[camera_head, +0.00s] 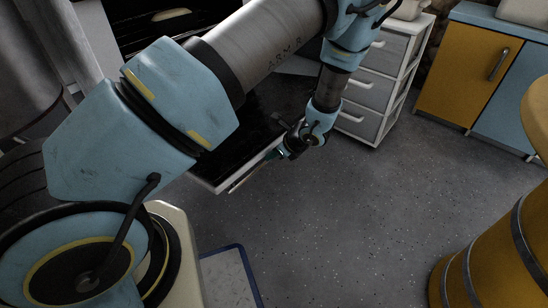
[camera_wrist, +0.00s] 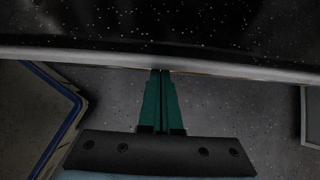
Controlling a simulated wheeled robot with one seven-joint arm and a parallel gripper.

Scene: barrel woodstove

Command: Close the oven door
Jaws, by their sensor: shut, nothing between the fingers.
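The oven door (camera_head: 262,115) is folded down, open, with its dark inner face up and a pale metal rim. My arm crosses in front and hides much of it. My gripper (camera_head: 271,156) is at the door's outer edge, on the right side of the door. In the wrist view, the two green fingers (camera_wrist: 160,74) are shut together and empty. Their tips meet the pale door edge (camera_wrist: 95,57), which runs across the picture; I cannot tell whether they touch it or lie under it. The dark oven opening (camera_head: 145,32) shows at the top left.
A white drawer unit (camera_head: 368,92) stands right of the door. Yellow and blue cabinets (camera_head: 463,75) are at the back right, and a yellow barrel (camera_head: 497,245) is at the front right. A blue-edged mat (camera_head: 228,275) lies on the floor. The middle floor is clear.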

